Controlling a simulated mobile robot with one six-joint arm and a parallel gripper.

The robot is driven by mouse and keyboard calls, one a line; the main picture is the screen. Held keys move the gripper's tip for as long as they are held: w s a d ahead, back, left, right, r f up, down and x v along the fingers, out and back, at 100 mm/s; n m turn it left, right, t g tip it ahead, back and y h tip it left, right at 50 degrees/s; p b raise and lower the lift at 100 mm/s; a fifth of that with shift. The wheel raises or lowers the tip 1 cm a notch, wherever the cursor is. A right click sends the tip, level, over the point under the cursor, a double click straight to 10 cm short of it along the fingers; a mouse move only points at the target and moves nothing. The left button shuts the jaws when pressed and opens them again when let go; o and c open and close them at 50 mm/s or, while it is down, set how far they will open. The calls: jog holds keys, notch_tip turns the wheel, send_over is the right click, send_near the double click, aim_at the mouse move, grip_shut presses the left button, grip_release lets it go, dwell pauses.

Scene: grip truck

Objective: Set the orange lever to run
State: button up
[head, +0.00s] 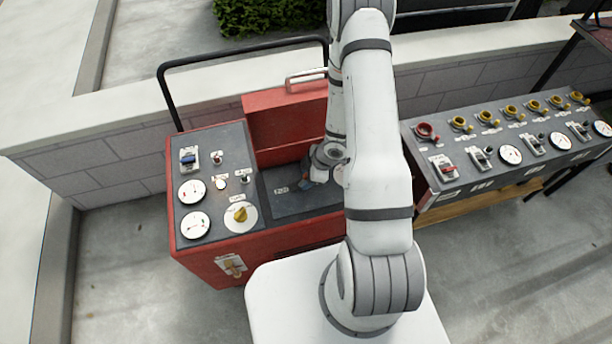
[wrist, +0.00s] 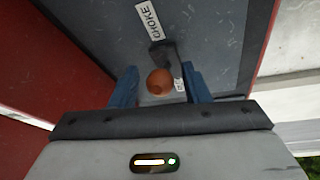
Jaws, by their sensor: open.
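The orange lever's round knob (wrist: 159,82) shows in the wrist view, on a short dark arm that rises from the grey panel. A white label reading CHOKE (wrist: 149,20) is beyond it, and a smaller label beside the knob is too small to read. My gripper (wrist: 160,70) is open, with one blue finger on each side of the knob. I cannot tell whether either finger touches it. In the head view my gripper (head: 318,177) is low over the recessed panel of the red machine (head: 250,250), and the lever is hidden there.
The red raised housing (head: 287,115) with a metal handle stands behind the recess. Gauges, switches and a yellow knob (head: 240,213) are on the left panel. A black rail (head: 240,48) arches behind. A second console (head: 505,150) with several yellow-capped controls stands right.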

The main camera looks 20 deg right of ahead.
grip_shut()
dwell(0.3)
